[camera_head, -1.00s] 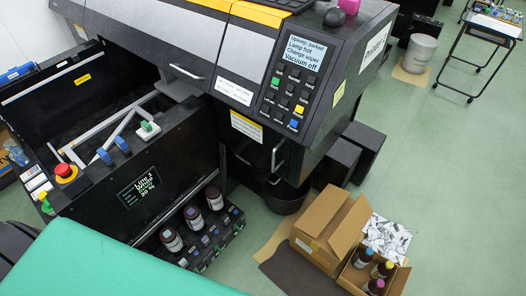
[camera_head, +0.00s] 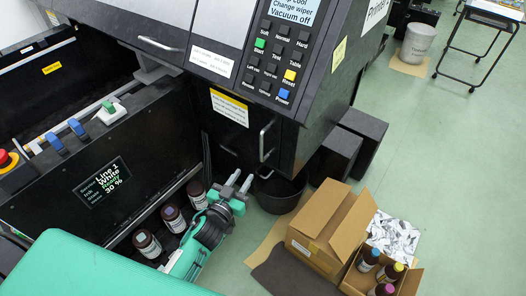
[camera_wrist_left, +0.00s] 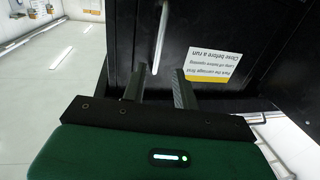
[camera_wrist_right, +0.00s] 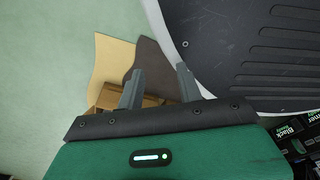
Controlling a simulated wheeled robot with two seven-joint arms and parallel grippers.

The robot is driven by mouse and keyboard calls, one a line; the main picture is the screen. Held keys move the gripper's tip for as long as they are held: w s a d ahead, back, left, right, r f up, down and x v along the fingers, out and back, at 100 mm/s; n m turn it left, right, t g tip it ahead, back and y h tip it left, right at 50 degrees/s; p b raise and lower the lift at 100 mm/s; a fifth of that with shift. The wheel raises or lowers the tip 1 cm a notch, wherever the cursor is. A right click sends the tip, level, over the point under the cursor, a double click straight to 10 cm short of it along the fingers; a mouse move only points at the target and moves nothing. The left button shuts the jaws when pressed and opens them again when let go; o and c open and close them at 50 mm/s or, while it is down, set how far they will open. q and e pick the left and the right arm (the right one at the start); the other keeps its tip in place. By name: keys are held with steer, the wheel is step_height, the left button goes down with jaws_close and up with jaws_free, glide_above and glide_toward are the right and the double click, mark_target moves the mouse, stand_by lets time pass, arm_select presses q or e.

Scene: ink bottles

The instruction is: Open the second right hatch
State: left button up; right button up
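A black hatch panel (camera_head: 222,135) is on the printer's right front, with a yellow-and-white label (camera_head: 230,107) and a pale upright bar handle (camera_head: 266,142). It appears closed. My left gripper (camera_head: 241,178) is open and empty, its grey fingers just below and left of the handle. In the left wrist view the handle (camera_wrist_left: 160,38) rises from between the open fingertips (camera_wrist_left: 160,72), beside the label (camera_wrist_left: 215,66). I cannot tell whether the fingers reach around it. My right gripper (camera_wrist_right: 160,70) is open and empty above the floor; it is outside the head view.
Ink bottles (camera_head: 172,217) stand in a row left of my left arm. A black bin (camera_head: 277,192) is below the hatch. Cardboard boxes (camera_head: 325,225) with bottles stand on the floor to the right. A control panel (camera_head: 285,65) overhangs above; its visible text includes "Change wiper" and "Vacuum off".

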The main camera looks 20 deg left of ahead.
mark_target(261, 149)
arm_select(q)
steer(key=w, duration=0.4)
steer(key=w+d+p, duration=0.1)
steer(key=w, duration=0.4)
steer(key=w+d, duration=0.1)
steer(key=w, duration=0.3)
steer(key=shift+w+r, duration=0.25)
steer(key=shift+w, duration=0.1)
steer(key=shift+c, duration=0.2)
jaws_close()
